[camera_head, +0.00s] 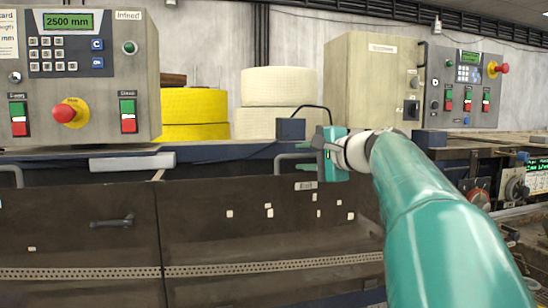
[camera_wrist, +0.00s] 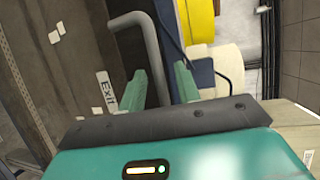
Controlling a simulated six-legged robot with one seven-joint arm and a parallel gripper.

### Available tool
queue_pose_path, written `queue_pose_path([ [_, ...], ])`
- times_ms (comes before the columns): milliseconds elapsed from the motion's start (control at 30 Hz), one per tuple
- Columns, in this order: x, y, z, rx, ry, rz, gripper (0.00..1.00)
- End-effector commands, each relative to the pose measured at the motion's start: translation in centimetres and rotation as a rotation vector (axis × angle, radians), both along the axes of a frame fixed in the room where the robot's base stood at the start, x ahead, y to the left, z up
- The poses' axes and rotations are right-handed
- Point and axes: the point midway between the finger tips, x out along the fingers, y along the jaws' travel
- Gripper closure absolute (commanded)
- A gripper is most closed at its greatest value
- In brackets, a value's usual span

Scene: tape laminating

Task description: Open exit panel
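The exit panel (camera_head: 260,240) is a dark flat panel in the lower middle of the head view, marked by an "Exit" label (camera_head: 305,186). The label also shows in the wrist view (camera_wrist: 106,92). A grey bent handle (camera_head: 278,158) stands at the panel's top edge. In the wrist view the handle (camera_wrist: 145,40) curves down into the space between my fingers. My gripper (camera_head: 304,155) is at the right end of the handle. Its two green fingers (camera_wrist: 160,75) are apart, one on each side of the handle. Contact cannot be told.
A blue rail (camera_head: 220,152) runs above the panel, with a small dark blue block (camera_head: 291,129) on it. Yellow rolls (camera_head: 195,110) and cream rolls (camera_head: 278,95) stand behind. Control boxes stand at left (camera_head: 85,80) and right (camera_head: 465,85). Space before the panel is clear.

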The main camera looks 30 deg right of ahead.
Motion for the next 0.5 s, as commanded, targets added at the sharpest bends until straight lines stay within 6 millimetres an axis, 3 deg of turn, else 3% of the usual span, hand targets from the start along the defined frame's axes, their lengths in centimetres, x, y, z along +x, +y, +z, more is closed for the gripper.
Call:
queue_pose_path([
  [200, 1.8, 0.3, -0.3, 0.0, 0.0, 0.0, 0.67],
  [433, 1.9, 0.4, -0.3, 0.0, -0.001, -0.001, 0.67],
  [500, 1.9, 0.4, -0.3, 0.0, 0.0, -0.001, 0.77],
])
